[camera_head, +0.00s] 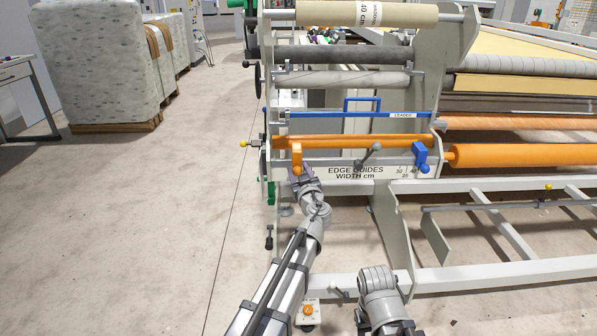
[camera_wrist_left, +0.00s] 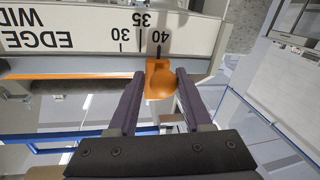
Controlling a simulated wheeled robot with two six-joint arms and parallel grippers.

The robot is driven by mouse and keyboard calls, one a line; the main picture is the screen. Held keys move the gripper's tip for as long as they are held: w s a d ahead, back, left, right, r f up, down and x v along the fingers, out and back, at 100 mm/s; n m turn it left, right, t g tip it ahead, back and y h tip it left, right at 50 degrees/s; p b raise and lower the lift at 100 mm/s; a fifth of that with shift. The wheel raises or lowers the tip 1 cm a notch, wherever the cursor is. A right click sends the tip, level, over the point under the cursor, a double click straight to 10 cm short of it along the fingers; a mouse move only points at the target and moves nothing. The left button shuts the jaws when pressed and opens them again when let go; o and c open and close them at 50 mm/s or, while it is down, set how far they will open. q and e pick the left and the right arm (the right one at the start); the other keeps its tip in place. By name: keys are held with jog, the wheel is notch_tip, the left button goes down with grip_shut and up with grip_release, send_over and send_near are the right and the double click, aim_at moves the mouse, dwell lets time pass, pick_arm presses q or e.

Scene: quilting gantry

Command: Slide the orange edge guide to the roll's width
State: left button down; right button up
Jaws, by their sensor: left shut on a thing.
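In the left wrist view, my left gripper (camera_wrist_left: 158,92) is shut on the guide's round orange knob (camera_wrist_left: 161,84), a finger at each side. There the guide lines up with the 40 mark; the 35 and 30 marks lie to its left. A cream roll (camera_head: 365,14) at the top has a label that seems to read 40 cm. My right gripper is out of view.
A blue edge guide (camera_head: 421,156) sits at the rail's right end. A grey ball-ended lever (camera_head: 371,152) stands between the guides. A blue leader bar (camera_head: 350,115) runs above. The frame's lower beam (camera_head: 500,275) crosses at right.

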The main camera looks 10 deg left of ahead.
pick_arm(q)
jog(key=shift+s+a, duration=0.15)
jog(key=shift+a, duration=0.25)
jog(key=c, duration=0.5)
grip_release()
jog(key=shift+d, duration=0.15)
